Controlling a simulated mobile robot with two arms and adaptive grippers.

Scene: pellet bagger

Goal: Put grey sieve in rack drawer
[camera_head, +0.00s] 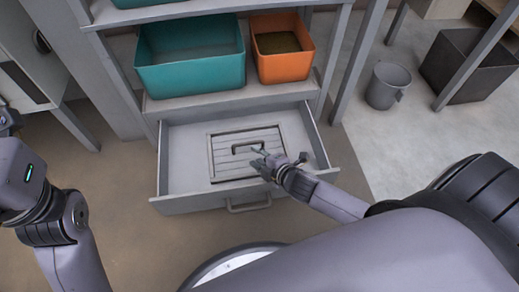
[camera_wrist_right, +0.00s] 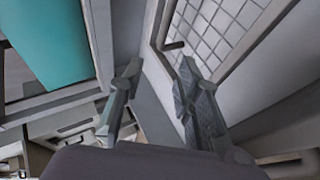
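The grey sieve (camera_head: 222,164), a square frame with a dark bar handle (camera_head: 248,146), lies flat in the pulled-out rack drawer (camera_head: 183,160). In the right wrist view its mesh (camera_wrist_right: 228,30) and frame show at the upper right, with the handle (camera_wrist_right: 174,46) near one fingertip. My right gripper (camera_head: 260,158) is over the right part of the sieve, close to the handle. Its two fingers (camera_wrist_right: 158,82) are spread apart with nothing between them. My left arm is at the left edge of the head view, but its fingers do not show.
A teal bin (camera_head: 190,72) and an orange bin (camera_head: 285,62) with brownish contents stand on the shelf above the drawer. A grey bucket (camera_head: 385,88) and a dark crate (camera_head: 468,75) stand on the floor at the right. Rack posts flank the drawer.

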